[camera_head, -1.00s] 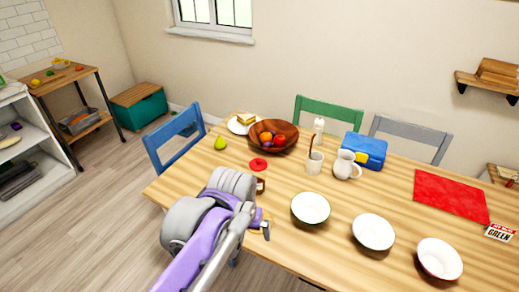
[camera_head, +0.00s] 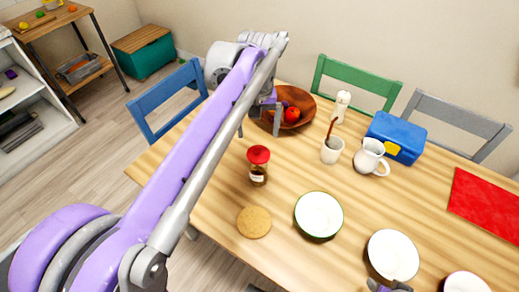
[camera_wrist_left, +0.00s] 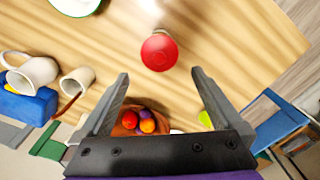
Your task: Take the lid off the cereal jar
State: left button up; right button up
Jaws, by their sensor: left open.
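The cereal jar (camera_head: 258,176) is a small dark see-through jar with a pale label, upright on the wooden table. Its round red lid (camera_head: 258,155) sits on top of it. In the left wrist view the lid (camera_wrist_left: 159,53) shows from above, beyond the fingertips and roughly centred between them, and hides most of the jar. My left gripper (camera_head: 258,122) is open and empty, on the bowl side of the jar, apart from the lid. Its two spread fingers show clearly in the left wrist view (camera_wrist_left: 160,77).
A wooden fruit bowl (camera_head: 311,116) lies just beyond the left gripper. A cork coaster (camera_head: 254,222) and a bowl (camera_head: 319,214) are nearer. A cup (camera_head: 331,151), a white jug (camera_head: 369,157) and a blue box (camera_head: 396,135) stand to the right. Bare table surrounds the jar.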

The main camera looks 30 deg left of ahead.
aim_at(258, 149)
pick_arm(q)
notch_tip(258, 149, down, 8)
jog(key=shift+s+d+b, duration=0.1)
jog(key=shift+b, duration=0.3)
jog(key=c, duration=1.1)
